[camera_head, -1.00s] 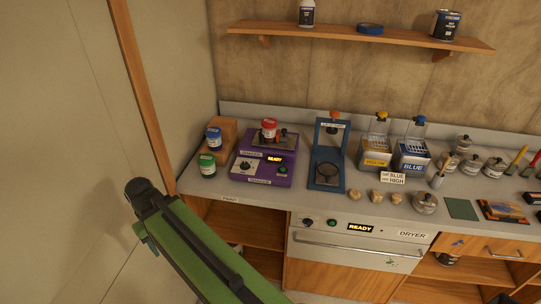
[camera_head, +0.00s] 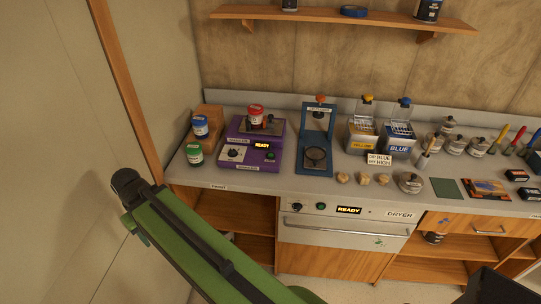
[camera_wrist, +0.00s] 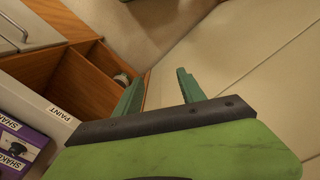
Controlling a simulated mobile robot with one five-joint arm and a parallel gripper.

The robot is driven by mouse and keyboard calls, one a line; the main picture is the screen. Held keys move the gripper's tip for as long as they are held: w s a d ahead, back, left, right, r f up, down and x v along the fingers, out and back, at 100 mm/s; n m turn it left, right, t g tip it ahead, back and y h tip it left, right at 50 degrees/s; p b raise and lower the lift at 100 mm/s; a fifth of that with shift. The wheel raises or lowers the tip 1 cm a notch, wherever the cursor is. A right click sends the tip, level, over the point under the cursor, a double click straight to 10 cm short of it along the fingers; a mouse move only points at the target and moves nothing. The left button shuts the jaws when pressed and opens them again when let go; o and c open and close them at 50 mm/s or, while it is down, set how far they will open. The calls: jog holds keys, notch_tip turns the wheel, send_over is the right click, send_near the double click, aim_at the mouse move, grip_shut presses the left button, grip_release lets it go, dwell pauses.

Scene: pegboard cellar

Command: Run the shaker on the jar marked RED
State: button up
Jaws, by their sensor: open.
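A corner of the shaker also shows at the left of the wrist view (camera_wrist: 20,143). My gripper (camera_wrist: 157,82) is open and empty, its two green fingers apart. It hangs in front of the counter, below its top, away from the shaker. In the head view its fingers are mostly hidden by my arm.
Blue-lidded (camera_head: 200,126) and green-lidded (camera_head: 194,153) jars stand left of the shaker. A blue press-like stand (camera_head: 317,150) is close on its right. Yellow (camera_head: 362,138) and blue (camera_head: 400,140) boxes stand farther right. A dryer (camera_head: 345,228) is under the counter; a wall stands at left.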

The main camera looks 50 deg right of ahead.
grip_shut()
dwell(1.5)
